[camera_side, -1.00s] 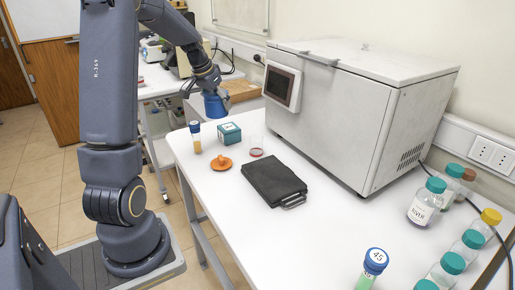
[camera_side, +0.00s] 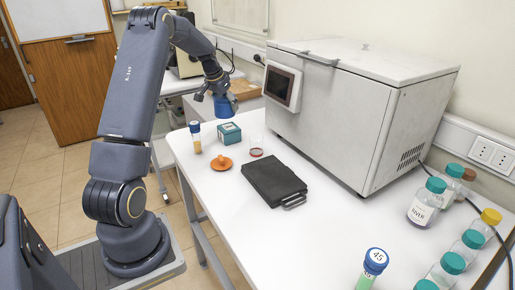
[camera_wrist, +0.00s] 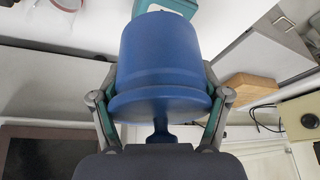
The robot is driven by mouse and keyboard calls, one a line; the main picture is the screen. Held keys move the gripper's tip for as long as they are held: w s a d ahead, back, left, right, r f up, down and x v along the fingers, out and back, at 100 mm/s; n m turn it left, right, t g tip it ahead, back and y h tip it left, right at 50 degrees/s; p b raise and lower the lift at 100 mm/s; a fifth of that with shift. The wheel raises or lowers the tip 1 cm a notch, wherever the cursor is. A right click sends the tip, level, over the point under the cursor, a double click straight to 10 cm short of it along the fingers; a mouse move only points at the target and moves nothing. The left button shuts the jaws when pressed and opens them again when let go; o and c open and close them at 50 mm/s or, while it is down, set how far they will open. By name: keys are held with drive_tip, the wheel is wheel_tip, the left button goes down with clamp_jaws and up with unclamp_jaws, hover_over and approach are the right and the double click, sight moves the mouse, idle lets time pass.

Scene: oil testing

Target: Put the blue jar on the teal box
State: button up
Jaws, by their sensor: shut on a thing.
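The blue jar (camera_side: 225,104) is held in my gripper (camera_side: 217,98), above the far part of the white table. In the wrist view the blue jar (camera_wrist: 165,60) fills the middle, with a finger of my gripper (camera_wrist: 160,100) closed on each side of it. The teal box (camera_side: 229,133) sits on the table below the jar, slightly to the right and apart from it. In the wrist view part of the teal box (camera_wrist: 172,7) shows at the top edge, partly hidden behind the jar.
A blue-capped tube (camera_side: 196,138) stands left of the box. An orange object (camera_side: 221,163), a small clear dish (camera_side: 256,151) and a black folder (camera_side: 273,180) lie nearer. A large white machine (camera_side: 345,105) stands on the right. Several capped bottles (camera_side: 426,203) stand at the front right.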

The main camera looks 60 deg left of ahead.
sight(229, 108)
drive_tip(key=w+f, duration=0.1)
drive_tip(key=w+a+f, duration=0.1)
drive_tip(key=shift+a+f, duration=0.2)
drive_tip(key=shift+f, duration=1.65)
drive_tip(key=shift+f, duration=0.1)
drive_tip(key=o, duration=1.5)
drive_tip(key=shift+o, duration=0.2)
